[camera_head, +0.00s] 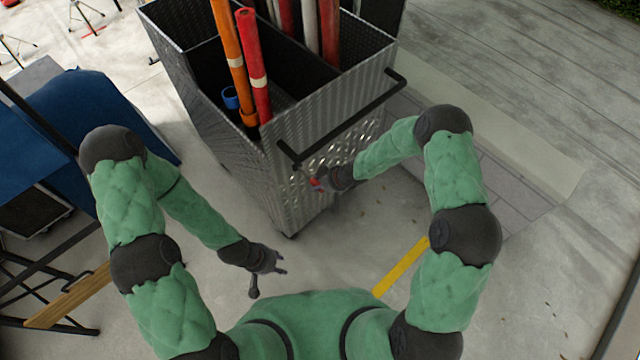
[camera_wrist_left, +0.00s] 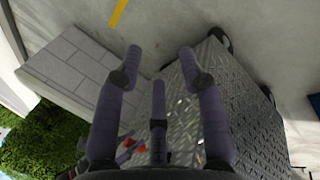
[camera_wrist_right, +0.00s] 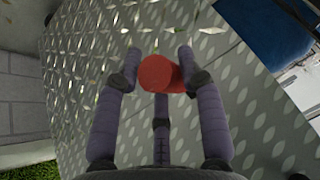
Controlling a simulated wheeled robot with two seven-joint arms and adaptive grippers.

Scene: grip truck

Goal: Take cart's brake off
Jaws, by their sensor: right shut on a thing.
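The cart (camera_head: 320,150) is a silver diamond-plate metal box on wheels with a dark handle bar (camera_head: 345,120) on its near side. A red knob (camera_head: 316,184) sits low on that near face, and I take it to be the brake. My right gripper (camera_head: 326,182) is at the knob. In the right wrist view the round red knob (camera_wrist_right: 162,74) is between the fingers of my right gripper (camera_wrist_right: 158,62), which are shut on it. My left gripper (camera_head: 278,264) is open and empty, low in front of the cart. Its spread fingers show in the left wrist view (camera_wrist_left: 160,62).
Orange (camera_head: 228,50) and red (camera_head: 252,70) tubes stand in the cart. A blue-covered thing (camera_head: 85,115) is at the left. A yellow floor stripe (camera_head: 400,267) lies in front of me. Open concrete floor extends to the right.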

